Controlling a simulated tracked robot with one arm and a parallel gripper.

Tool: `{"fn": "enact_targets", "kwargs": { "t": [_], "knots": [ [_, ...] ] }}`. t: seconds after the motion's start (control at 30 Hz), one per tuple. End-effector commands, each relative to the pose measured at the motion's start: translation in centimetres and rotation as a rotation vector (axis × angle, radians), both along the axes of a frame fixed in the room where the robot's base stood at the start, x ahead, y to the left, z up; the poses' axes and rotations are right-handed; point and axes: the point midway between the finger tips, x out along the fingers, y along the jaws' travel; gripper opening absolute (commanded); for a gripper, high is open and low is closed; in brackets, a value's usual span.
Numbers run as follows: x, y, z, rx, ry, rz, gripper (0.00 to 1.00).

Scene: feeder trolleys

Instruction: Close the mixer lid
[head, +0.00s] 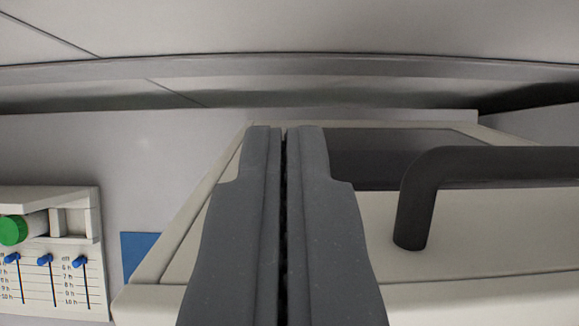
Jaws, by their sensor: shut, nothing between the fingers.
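The mixer lid (480,230) is a cream panel with a dark window (385,145) near its far edge. A thick dark grey bar handle (480,163) stands out from the panel on the right and runs out of the picture. My gripper (285,132) is in the middle of the view, its two grey fingers side by side with only a thin dark slit between them. It is shut and empty. The fingers lie in front of the lid's left part, to the left of the handle, and hide some of it. I cannot tell whether they touch the lid or how far the lid is open.
A white panel (52,292) with several blue sliders and a green knob (12,230) is at the far left. A blue patch (137,250) shows between it and the lid. A grey wall (170,160) stands behind, under a pale ceiling (300,25).

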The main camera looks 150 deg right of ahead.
Motion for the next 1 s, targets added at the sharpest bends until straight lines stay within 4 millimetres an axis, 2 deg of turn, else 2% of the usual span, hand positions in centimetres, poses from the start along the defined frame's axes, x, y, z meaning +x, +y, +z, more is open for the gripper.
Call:
{"fn": "enact_targets", "kwargs": {
  "t": [0.1,0.33,0.77,0.8,1.0],
  "knots": [
    [-1.2,-0.5,0.0,0.001,0.0,-0.002,0.0],
    [-2.6,-1.0,-0.5,0.0,-0.002,-0.001,0.0],
    [-3.1,-1.2,-0.7,0.0,-0.002,-0.001,0.0],
    [-3.0,-2.4,-0.7,0.002,-0.003,-0.007,0.0],
    [-3.4,-1.7,-0.8,0.003,-0.009,-0.006,0.0]
  ]
}}
